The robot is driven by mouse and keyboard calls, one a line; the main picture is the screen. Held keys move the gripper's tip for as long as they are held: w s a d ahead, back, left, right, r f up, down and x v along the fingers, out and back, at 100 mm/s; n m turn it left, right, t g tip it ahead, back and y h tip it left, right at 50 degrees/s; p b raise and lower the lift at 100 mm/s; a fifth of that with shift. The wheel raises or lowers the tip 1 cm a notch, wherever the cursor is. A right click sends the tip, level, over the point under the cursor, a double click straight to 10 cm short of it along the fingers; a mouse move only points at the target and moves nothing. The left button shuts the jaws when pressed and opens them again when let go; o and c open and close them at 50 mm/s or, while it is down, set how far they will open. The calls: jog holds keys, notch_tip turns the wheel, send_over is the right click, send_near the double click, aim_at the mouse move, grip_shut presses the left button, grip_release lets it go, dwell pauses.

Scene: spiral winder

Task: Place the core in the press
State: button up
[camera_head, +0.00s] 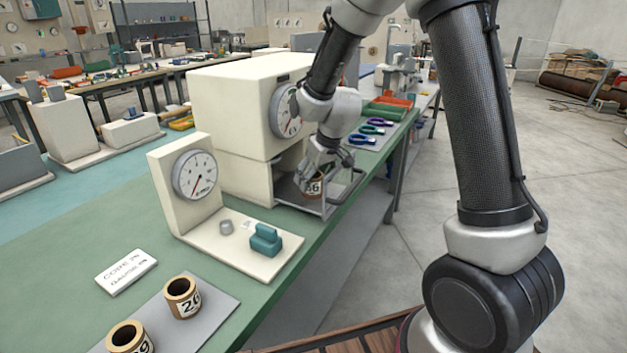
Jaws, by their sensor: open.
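The press (235,105) is a large cream box on the green bench, with a round dial on its front. A metal tray (290,198) extends from the low opening under it. A brown core (312,188) with a white label, seemingly reading 36, stands upright on that tray near its outer end. My gripper (318,172) is open right above and at the core, its fingers by the core's top. The arm and fingers hide part of the core, so contact cannot be told.
Two more cores (183,298) stand on a grey mat (215,313) at the near left. A gauge stand (175,185) with a teal block (265,240) stands before the press. Coloured clamps (370,129) and bins (385,108) lie beyond it.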

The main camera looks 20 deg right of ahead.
jog(key=v, duration=1.1)
jog(key=s+d+r+m, duration=0.2)
jog(key=s+d+r, duration=0.5)
jog(key=s, duration=0.4)
jog(key=s+d+m+h, duration=0.1)
jog(key=s+d, duration=0.2)
jog(key=s, duration=0.5)
jog(key=s+d+r+m, duration=0.1)
jog(key=s+d, duration=0.2)
jog(key=s, duration=0.6)
jog(key=shift+h, duration=0.4)
jog(key=shift+r, duration=0.15)
